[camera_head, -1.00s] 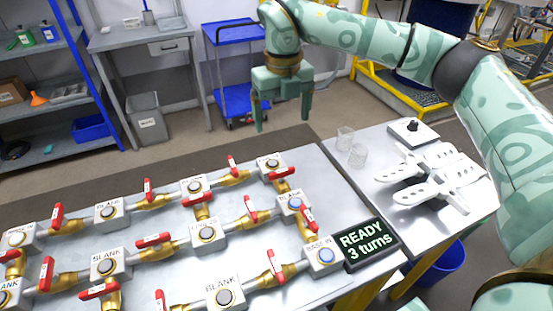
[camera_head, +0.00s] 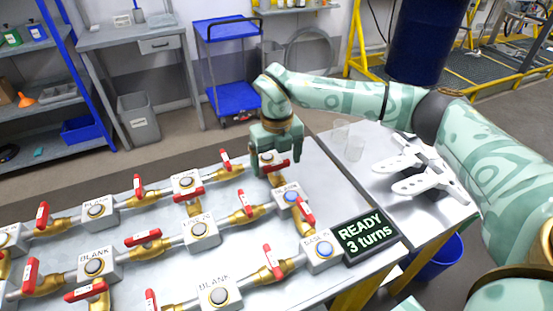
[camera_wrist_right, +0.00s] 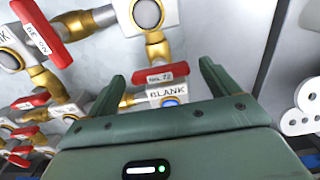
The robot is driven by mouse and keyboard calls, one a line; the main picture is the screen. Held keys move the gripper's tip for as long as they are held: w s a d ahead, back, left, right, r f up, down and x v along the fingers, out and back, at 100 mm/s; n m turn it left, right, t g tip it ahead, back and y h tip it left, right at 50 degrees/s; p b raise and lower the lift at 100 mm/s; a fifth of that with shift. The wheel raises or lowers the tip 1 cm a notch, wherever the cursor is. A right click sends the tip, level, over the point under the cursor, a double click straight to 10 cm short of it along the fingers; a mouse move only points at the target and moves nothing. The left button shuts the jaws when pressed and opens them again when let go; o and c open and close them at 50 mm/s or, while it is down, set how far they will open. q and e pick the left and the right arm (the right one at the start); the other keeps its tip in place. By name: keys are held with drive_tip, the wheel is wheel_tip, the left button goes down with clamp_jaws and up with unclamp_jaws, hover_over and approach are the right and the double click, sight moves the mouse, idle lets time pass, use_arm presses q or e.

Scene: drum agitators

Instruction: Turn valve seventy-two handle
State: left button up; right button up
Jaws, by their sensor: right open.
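The valve seventy-two handle (camera_wrist_right: 160,75) is a red lever with a white "No. 72" label in the right wrist view. It sits on a brass valve between two grey blocks, one with a blue button. In the head view the red handle (camera_head: 275,166) is at the back right of the pipe board, under my right gripper (camera_head: 277,169). My right gripper is open. In the right wrist view its two fingers (camera_wrist_right: 163,75) appear on either side of the handle, with a gap at each side. Contact does not show. My left gripper is in neither view.
A display (camera_head: 366,237) reading "READY 3 turns" stands at the board's right edge. Other red handles (camera_head: 272,262) and brass pipes crowd the board. A side table (camera_head: 400,222) to the right holds clear cups (camera_head: 355,148) and white parts (camera_head: 425,180).

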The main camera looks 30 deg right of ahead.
drive_tip(key=c, duration=1)
